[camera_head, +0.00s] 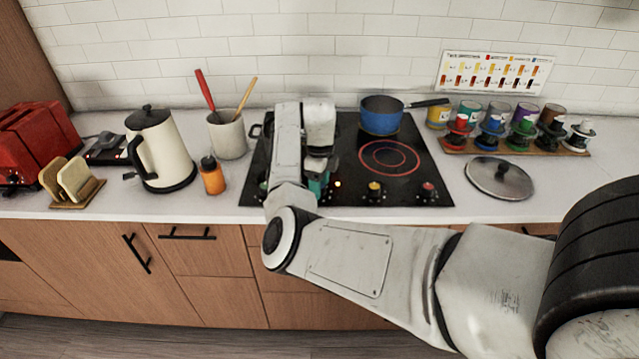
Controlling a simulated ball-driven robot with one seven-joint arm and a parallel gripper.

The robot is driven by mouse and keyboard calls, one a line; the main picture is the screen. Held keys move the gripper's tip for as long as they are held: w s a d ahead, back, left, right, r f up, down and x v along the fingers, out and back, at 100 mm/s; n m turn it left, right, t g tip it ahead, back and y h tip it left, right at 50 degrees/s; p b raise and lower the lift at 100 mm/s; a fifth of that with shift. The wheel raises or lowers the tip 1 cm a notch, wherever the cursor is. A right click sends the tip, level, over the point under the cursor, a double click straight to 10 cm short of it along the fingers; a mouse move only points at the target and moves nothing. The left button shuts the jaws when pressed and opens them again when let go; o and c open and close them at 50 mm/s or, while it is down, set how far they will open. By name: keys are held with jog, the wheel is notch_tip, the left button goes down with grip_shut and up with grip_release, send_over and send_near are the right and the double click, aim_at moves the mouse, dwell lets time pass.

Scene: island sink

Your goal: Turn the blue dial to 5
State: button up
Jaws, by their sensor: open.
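The black cooktop (345,150) is set in the white counter, with a row of dials along its front edge. A yellow dial (375,187) and a red dial (427,190) show right of my gripper. I cannot make out a blue dial; my arm and gripper cover the front left part of the row. My gripper (318,188) points down over the front of the cooktop, left of the yellow dial, with a teal patch at its lower end. Its fingertips are small and partly hidden, and I cannot tell whether they touch a dial. It is open.
A blue pot (381,115) stands at the back right of the cooktop, behind a glowing red burner ring (389,158). A pan lid (499,177) lies to the right. An orange bottle (212,176), a kettle (160,150) and a utensil crock (227,135) stand left.

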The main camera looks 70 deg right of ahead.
notch_tip(320, 180, up, 11)
jog(key=b, duration=0.1)
jog(key=shift+b, duration=0.35)
jog(key=shift+f, duration=0.15)
dwell(0.5)
